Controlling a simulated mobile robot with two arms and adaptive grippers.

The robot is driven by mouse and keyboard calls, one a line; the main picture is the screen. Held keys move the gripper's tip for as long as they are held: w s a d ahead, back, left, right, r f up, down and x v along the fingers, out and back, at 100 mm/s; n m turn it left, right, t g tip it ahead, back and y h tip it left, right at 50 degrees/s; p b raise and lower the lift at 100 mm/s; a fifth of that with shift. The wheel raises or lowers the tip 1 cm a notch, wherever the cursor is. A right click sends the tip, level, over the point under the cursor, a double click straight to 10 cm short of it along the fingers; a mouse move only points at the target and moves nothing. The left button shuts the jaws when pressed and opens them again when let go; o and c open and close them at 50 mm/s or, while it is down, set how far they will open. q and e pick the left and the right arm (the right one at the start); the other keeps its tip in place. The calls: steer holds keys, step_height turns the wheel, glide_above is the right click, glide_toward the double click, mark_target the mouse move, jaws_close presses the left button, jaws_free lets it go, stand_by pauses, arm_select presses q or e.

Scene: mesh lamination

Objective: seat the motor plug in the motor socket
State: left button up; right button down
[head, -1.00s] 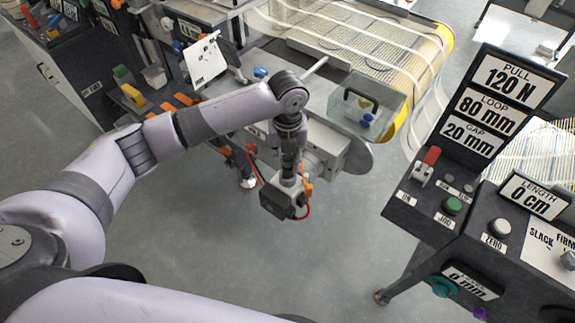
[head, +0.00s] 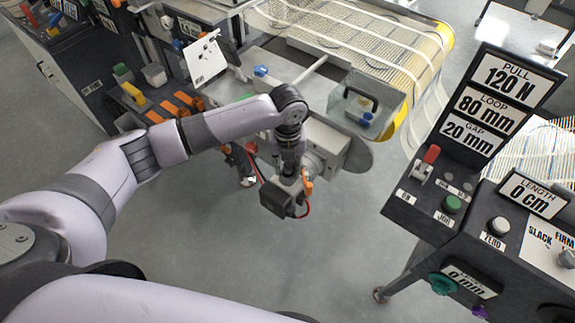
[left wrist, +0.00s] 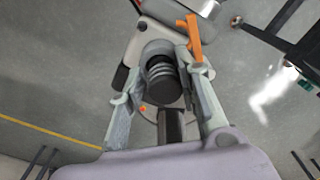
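In the left wrist view, the motor plug (left wrist: 163,80) is a black ribbed cylinder with a dark cable running back toward my palm. The two grey fingers of my left gripper (left wrist: 165,72) close in on either side of it. The plug's front end meets a pale ring, the motor socket (left wrist: 158,47); how deep it sits cannot be told. An orange lever (left wrist: 193,38) stands beside the ring, right of the plug. In the head view my left gripper (head: 296,184) is low at the machine's near side, its fingers hard to make out. My right gripper is not in view.
The grey machine housing (head: 327,145) is just behind my left gripper. A clear bin (head: 368,105) and mesh conveyor (head: 350,45) lie beyond. A dark control console (head: 440,200) stands at right. Open floor (head: 200,250) lies in front.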

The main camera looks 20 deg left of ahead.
mark_target(288, 164)
arm_select(q)
step_height(288, 164, up, 12)
steer(key=b, duration=0.2)
steer(key=shift+r, duration=0.2)
steer(key=shift+f, duration=0.1)
stand_by(0.5)
